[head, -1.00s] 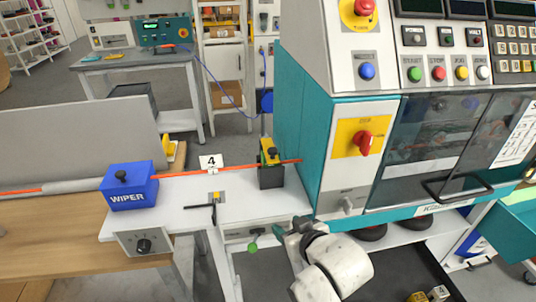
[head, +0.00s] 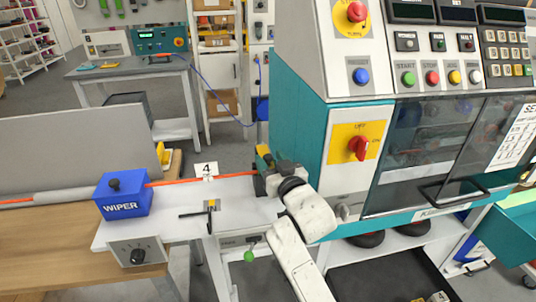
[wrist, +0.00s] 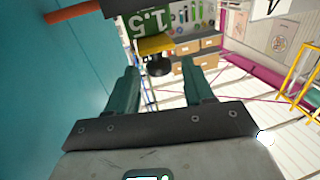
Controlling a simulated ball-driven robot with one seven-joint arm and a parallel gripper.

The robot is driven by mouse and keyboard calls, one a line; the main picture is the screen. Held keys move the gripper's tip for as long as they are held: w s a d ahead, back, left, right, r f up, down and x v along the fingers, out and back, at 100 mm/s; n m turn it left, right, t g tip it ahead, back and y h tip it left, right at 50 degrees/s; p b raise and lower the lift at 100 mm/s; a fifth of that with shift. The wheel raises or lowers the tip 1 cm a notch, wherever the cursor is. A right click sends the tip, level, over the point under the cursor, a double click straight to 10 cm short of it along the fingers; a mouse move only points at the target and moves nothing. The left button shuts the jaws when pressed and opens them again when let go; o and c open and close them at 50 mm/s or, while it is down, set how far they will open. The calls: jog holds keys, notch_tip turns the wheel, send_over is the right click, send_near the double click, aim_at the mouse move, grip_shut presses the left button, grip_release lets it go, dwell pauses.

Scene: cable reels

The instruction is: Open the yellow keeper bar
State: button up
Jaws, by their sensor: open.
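The yellow keeper bar (head: 263,155) sits on top of a dark cable guide block beside the teal machine, partly hidden by my gripper (head: 276,170) in the head view. In the wrist view the yellow bar (wrist: 155,45) lies beyond the fingertips, with a black knob (wrist: 159,66) just below it. My gripper (wrist: 160,68) is open, its two dark green fingers apart. The knob appears in line with the gap between them; I cannot tell whether they touch it. The orange cable (head: 205,177) runs to the block from the left.
The blue wiper box (head: 123,194) stands left on the white shelf. A card marked 4 (head: 206,170) stands behind the cable. The teal machine (head: 298,130), with its red switch (head: 359,147), rises close right of my gripper. A black lever (head: 197,214) lies in front.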

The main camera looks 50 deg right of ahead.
aim_at(265, 152)
jog(key=shift+x, duration=1.15)
jog(key=shift+c, duration=0.4)
grip_shut()
